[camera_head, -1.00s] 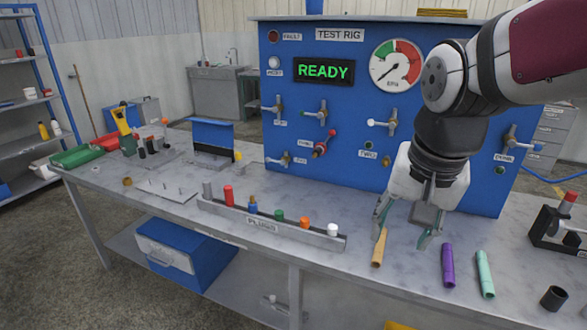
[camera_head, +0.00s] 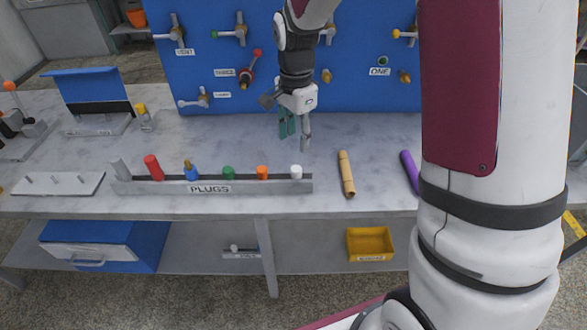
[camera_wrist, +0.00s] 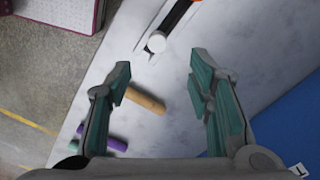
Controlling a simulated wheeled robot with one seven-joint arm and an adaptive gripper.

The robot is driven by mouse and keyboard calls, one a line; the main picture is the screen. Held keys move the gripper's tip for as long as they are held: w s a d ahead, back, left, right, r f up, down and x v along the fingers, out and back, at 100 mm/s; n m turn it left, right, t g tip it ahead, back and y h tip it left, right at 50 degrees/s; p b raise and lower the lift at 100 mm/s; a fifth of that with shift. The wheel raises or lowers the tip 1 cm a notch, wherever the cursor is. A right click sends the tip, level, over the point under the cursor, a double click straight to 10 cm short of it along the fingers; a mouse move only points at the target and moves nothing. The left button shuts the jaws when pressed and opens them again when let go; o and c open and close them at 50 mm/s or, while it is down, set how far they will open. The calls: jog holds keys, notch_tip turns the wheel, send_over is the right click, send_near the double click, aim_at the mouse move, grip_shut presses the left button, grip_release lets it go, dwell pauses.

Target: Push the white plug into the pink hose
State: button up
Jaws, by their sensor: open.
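The white plug (camera_head: 296,171) stands upright at the right end of the rack marked PLUGS (camera_head: 245,187). It also shows near the top of the wrist view (camera_wrist: 157,42). My gripper (camera_head: 296,138) points down above the table, just behind the plug. In the wrist view my gripper (camera_wrist: 160,75) has its fingers spread wide with nothing between them; the plug lies a little beyond the fingertips. I see no hose that is clearly pink: a tan hose (camera_head: 346,174) and a purple hose (camera_head: 410,172) lie on the table right of the rack.
Red, blue, green and orange (camera_head: 262,172) plugs stand in the same rack. The blue panel (camera_head: 235,60) with valves rises behind my gripper. My arm hides the table's right side in the head view. A green hose (camera_wrist: 80,130) lies beside the purple one in the wrist view.

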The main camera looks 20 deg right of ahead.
send_over(296, 169)
jog(key=f, duration=0.5)
jog(key=shift+w, duration=0.2)
jog(key=shift+s+f+p, duration=0.15)
jog(key=shift+f+p, duration=0.2)
jog(key=shift+f, duration=2.45)
jog(key=c, duration=1.1)
